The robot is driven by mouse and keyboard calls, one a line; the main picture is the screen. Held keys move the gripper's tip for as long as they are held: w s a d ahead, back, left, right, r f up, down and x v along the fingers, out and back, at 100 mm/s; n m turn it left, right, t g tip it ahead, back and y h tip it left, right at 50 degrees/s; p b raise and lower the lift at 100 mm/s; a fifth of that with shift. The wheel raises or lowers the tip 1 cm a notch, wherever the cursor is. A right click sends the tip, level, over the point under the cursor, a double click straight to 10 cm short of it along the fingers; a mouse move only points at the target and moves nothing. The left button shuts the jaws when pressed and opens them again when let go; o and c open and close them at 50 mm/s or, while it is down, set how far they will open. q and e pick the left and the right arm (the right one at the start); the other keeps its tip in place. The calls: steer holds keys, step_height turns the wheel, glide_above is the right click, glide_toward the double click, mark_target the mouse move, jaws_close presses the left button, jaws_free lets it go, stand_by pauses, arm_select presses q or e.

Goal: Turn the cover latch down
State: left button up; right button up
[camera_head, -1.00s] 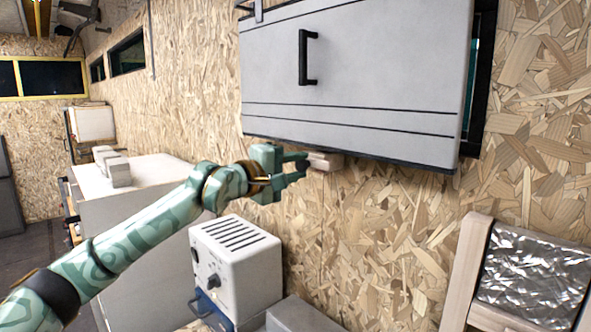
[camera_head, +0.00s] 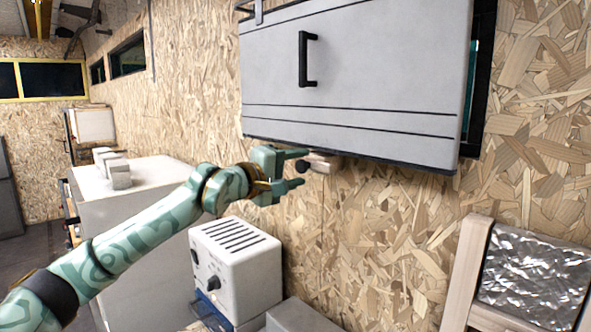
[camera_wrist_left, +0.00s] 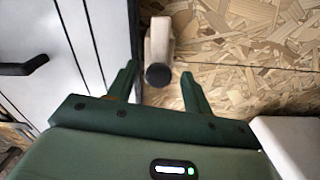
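The cover (camera_head: 350,80) is a pale grey panel with a black handle (camera_head: 307,58), high on the chipboard wall. Below its lower edge, the cover latch (camera_head: 322,161) is a small pale wooden bar with a dark round knob (camera_head: 302,167) at its near end. In the left wrist view the latch (camera_wrist_left: 158,40) points at the gripper, and its knob (camera_wrist_left: 159,75) lies between the fingertips. My left gripper (camera_head: 300,168) is open, with one finger above and one below the knob, apparently apart from it. My right gripper is not in view.
A white box with vents and dials (camera_head: 238,265) stands below my left arm. A white cabinet (camera_head: 130,240) with pale blocks (camera_head: 118,172) on it is at left. A wood-framed foil panel (camera_head: 535,275) is at lower right. The wall right of the latch is clear.

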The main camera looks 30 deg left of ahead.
arm_select(q)
steer(key=b+v, duration=0.7)
steer(key=v, duration=0.9)
steer(key=shift+s, duration=0.2)
steer(key=shift+a, duration=0.1)
